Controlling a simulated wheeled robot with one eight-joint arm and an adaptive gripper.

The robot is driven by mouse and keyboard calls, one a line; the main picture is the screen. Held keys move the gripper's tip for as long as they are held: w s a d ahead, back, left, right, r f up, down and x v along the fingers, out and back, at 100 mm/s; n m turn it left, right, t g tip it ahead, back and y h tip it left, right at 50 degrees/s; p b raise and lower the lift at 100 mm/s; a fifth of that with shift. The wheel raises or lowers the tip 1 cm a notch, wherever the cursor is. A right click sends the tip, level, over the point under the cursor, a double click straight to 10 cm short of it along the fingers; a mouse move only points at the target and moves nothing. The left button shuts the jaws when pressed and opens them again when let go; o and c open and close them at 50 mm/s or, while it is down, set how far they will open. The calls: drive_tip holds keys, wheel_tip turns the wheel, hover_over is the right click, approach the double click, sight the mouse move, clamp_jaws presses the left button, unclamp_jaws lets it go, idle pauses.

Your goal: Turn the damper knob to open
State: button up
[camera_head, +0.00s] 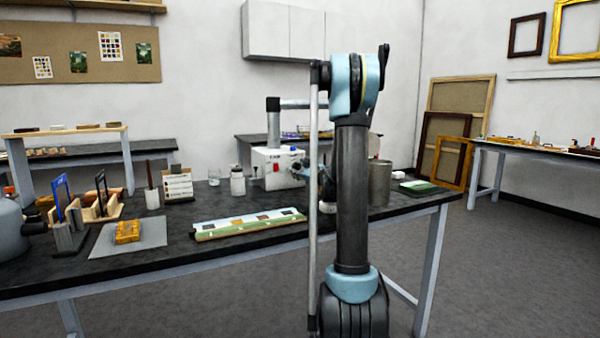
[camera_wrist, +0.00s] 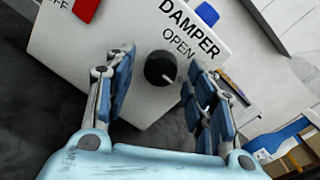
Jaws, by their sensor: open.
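The damper knob (camera_wrist: 160,68) is a round black knob with a light pointer mark, on the face of a white box (camera_wrist: 118,40). The words DAMPER and OPEN are printed above it in the wrist view. My gripper (camera_wrist: 158,82) is open, with its blue-padded fingers on either side of the knob. I cannot tell whether they touch it. In the head view the white box (camera_head: 277,170) stands on the dark bench with a grey duct rising from it. The knob is hidden there behind my arm, and my gripper is mostly hidden too.
A red switch (camera_wrist: 86,8) marked OFF is beside the label. On the bench stand a white jar (camera_head: 237,181), a glass, a metal canister (camera_head: 379,184) and a long green-edged strip (camera_head: 249,224). A gilt fragment (camera_head: 127,232) lies on a grey mat at left.

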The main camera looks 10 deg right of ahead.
drive_tip(key=shift+c, duration=0.5)
drive_tip(key=c, duration=1)
drive_tip(key=shift+o, duration=0.2)
drive_tip(key=n, duration=0.4)
drive_tip(key=shift+r+n, duration=0.1)
drive_tip(key=shift+n, duration=0.3)
drive_tip(key=n, duration=0.4)
drive_tip(key=shift+r+g+h, duration=0.1)
drive_tip(key=shift+g+h, duration=0.2)
drive_tip(key=n, duration=0.4)
drive_tip(key=shift+s+a+h, duration=0.1)
drive_tip(key=shift+a+h, duration=0.05)
drive_tip(key=shift+h, duration=0.15)
drive_tip(key=shift+n+h, duration=0.3)
drive_tip(key=shift+n, duration=1.6)
drive_tip(key=shift+r, duration=0.1)
